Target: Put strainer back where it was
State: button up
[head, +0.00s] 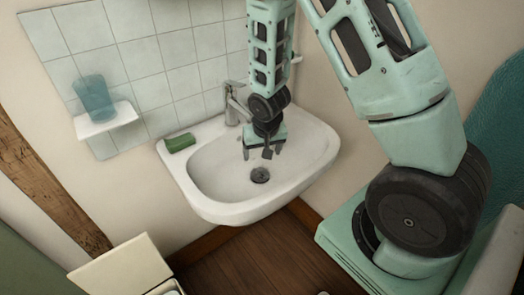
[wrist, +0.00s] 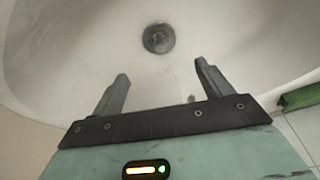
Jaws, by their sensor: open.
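A round, dark grey metal piece, which looks like the strainer (head: 260,175), sits at the drain in the bottom of the white sink basin (head: 212,168). It also shows in the wrist view as the strainer (wrist: 158,38), beyond my fingertips. I cannot tell whether it is seated in the drain hole or is part of the drain fitting. My gripper (head: 262,153) points down over the basin, a little behind the round piece and apart from it. In the wrist view my gripper (wrist: 162,75) has its two fingers spread with nothing between them.
A faucet (head: 234,105) stands at the sink's back rim, close left of my arm. A green sponge-like block (head: 180,142) lies on the left rim. A blue cup (head: 93,97) stands on a small wall shelf (head: 112,119). An open-lidded bin (head: 112,270) is below left.

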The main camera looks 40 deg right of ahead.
jog(key=s+a+r+n+g+y, duration=0.1)
jog(key=s+a+r+n, duration=0.25)
jog(key=a+r, duration=0.35)
jog(key=s+a+r+n+y, duration=0.1)
jog(key=s+a+r+n, duration=0.3)
jog(key=a, duration=0.6)
jog(key=s+a+r+n+g, duration=0.1)
jog(key=s+a+r+n, duration=0.1)
jog(key=s, duration=0.5)
jog(key=s+a+r+n+g, duration=0.1)
jog(key=s+a+r, duration=0.3)
jog(key=s, duration=0.4)
jog(key=shift+s+a+r+n, duration=0.15)
jog(key=shift+s+r+n, duration=0.1)
jog(key=shift+r+n, duration=0.5)
jog(key=shift+f, duration=0.15)
